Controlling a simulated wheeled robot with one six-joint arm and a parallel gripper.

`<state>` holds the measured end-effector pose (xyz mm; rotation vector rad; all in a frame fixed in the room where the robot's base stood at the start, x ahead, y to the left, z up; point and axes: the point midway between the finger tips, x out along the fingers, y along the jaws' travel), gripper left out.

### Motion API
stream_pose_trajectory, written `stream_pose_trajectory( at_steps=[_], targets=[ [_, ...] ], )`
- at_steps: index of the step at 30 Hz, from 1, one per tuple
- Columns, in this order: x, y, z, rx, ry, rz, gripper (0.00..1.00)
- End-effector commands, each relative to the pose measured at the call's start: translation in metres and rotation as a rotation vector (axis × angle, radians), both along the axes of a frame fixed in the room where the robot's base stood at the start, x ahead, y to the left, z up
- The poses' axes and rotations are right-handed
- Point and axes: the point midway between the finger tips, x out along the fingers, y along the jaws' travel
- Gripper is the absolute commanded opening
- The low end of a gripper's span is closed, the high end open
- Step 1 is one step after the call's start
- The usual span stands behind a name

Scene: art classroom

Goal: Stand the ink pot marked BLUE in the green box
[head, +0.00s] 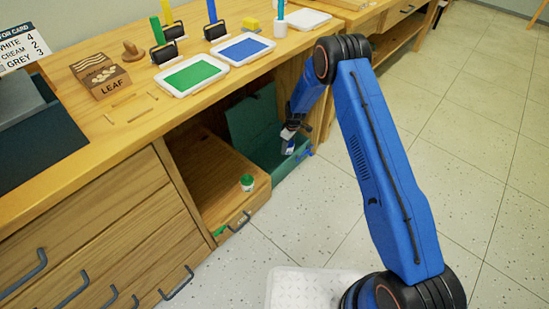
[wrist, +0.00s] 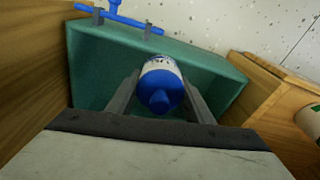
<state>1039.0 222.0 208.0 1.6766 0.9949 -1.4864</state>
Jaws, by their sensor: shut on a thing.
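The ink pot (wrist: 160,78) has a blue cap and a white label with blue print. The print is too small to read. In the wrist view, my gripper (wrist: 160,95) is shut on the ink pot, with a grey finger on each side. The green box (wrist: 115,55) lies below and around the pot in that view. I cannot tell whether the pot touches its floor. In the head view, my gripper (head: 290,137) reaches down to the green box (head: 272,172) under the table; the pot is mostly hidden there.
A white pot with a green cap (head: 247,183) stands on a wooden surface left of the green box. A blue handle (wrist: 118,17) is on the box's rim. Green (head: 190,75) and blue (head: 243,49) ink pads, stamps and a LEAF block (head: 101,76) are on the table above.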

Motion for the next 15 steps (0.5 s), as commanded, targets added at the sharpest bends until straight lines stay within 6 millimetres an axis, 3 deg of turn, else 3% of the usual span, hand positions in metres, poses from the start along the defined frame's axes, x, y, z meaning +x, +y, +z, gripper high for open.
stream_pose_trajectory(
  at_steps=[1, 3, 6, 9, 15],
  targets=[
    [-0.006, 0.019, -0.005, 0.000, 0.000, 0.021, 0.16],
    [-0.013, 0.038, -0.009, 0.000, -0.001, 0.040, 0.16],
    [-0.020, 0.057, -0.014, 0.000, -0.002, 0.060, 0.16],
    [-0.025, 0.068, -0.018, 0.001, -0.001, 0.070, 0.16],
    [-0.026, 0.071, -0.036, 0.000, 0.000, 0.074, 0.16]
  ],
)
